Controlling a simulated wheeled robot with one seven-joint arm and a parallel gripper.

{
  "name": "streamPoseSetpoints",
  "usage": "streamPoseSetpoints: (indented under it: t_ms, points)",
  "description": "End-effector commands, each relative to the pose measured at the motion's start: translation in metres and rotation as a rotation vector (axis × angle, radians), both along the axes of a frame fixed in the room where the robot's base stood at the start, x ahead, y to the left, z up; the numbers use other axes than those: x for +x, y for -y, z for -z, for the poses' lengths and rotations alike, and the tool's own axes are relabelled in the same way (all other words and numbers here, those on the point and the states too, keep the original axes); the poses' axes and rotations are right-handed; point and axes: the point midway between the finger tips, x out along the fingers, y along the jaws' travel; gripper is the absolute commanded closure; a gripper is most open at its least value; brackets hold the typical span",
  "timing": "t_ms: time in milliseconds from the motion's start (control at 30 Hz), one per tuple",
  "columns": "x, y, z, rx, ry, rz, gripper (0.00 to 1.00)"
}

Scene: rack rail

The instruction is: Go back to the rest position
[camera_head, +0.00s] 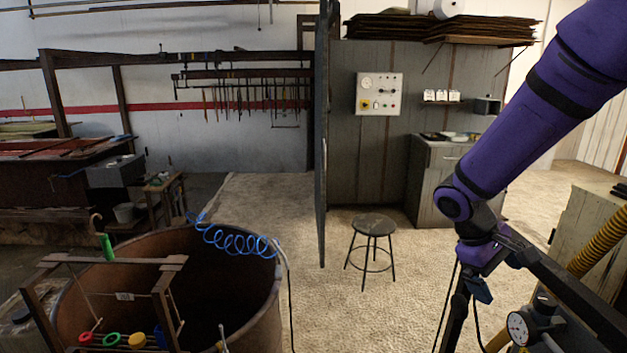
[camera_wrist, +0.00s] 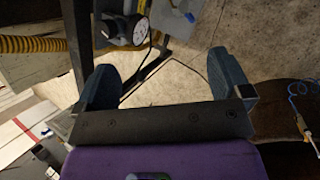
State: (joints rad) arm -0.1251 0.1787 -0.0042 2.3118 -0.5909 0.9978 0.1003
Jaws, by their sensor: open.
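My gripper (camera_head: 482,290) hangs below the purple arm at the right side of the head view, beside a dark metal bar. In the wrist view my gripper (camera_wrist: 163,80) shows two blue-grey fingers set wide apart. Nothing is held between them; only floor and part of a dark frame show there. A wooden rack (camera_head: 115,263) with a rail of coloured rings stands at the lower left, far from my gripper. A green-handled hook (camera_head: 106,246) is at the rack's top bar.
A pressure gauge (camera_head: 518,328) and a yellow corrugated hose (camera_head: 598,240) are close to my gripper. A large rusty tub (camera_head: 262,315) with a coiled blue hose (camera_head: 235,241) stands at left. A stool (camera_head: 373,226) stands mid-floor. The floor between tub and arm is mostly clear.

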Motion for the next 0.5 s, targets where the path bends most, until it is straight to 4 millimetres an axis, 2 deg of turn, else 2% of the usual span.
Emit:
streamPoseSetpoints:
  t_ms: [33,200,500]
  points:
    - [-0.007,0.000,-0.014,0.023,0.037,0.022,0.04]
    - [-0.031,-0.004,-0.050,0.106,0.147,0.090,0.04]
    - [-0.079,-0.013,-0.104,0.260,0.347,0.191,0.04]
